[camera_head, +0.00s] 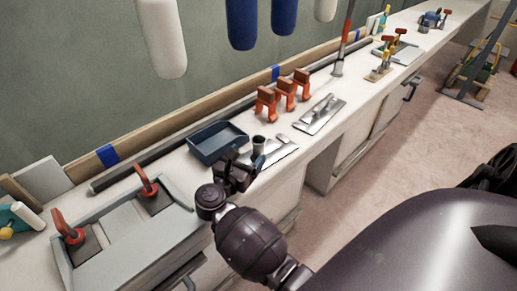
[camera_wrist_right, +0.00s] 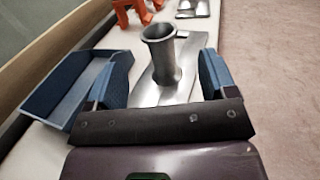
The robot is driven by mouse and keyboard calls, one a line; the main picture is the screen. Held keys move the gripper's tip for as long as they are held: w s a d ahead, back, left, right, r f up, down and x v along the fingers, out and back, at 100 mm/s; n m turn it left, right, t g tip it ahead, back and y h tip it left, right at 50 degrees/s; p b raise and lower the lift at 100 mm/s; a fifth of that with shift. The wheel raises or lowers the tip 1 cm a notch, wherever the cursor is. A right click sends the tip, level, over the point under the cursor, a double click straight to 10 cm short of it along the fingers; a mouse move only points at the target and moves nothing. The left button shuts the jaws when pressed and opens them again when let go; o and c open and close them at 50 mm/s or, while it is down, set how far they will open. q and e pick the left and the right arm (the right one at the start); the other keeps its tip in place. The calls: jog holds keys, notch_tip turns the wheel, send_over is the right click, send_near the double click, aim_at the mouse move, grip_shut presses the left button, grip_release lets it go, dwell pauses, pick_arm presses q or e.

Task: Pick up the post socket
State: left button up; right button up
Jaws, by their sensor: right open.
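The post socket (camera_wrist_right: 163,62) is a grey metal tube with a flared open top, standing upright on a flat metal plate (camera_wrist_right: 190,85). In the head view the post socket (camera_head: 259,145) shows just beyond my right gripper (camera_head: 246,165), on the white bench. In the right wrist view, the right gripper's two blue-padded fingers are spread wide, one on each side of the tube, with visible gaps. The gripper is open and empty. The tube's lower part is partly hidden by the gripper in the head view. My left gripper is not in view.
A blue tray (camera_head: 218,142) stands close left of the socket. Several orange clamps (camera_head: 284,91) and another metal plate fitting (camera_head: 320,114) are farther along the bench (camera_head: 345,108). A grey tray with red-handled tools (camera_head: 125,235) is at the lower left. Blue and white cylinders hang above.

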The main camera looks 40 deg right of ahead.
aim_at(255, 145)
jog(key=shift+x, duration=3.6)
jog(key=shift+r, duration=0.15)
jog(key=shift+c, duration=0.2)
grip_shut()
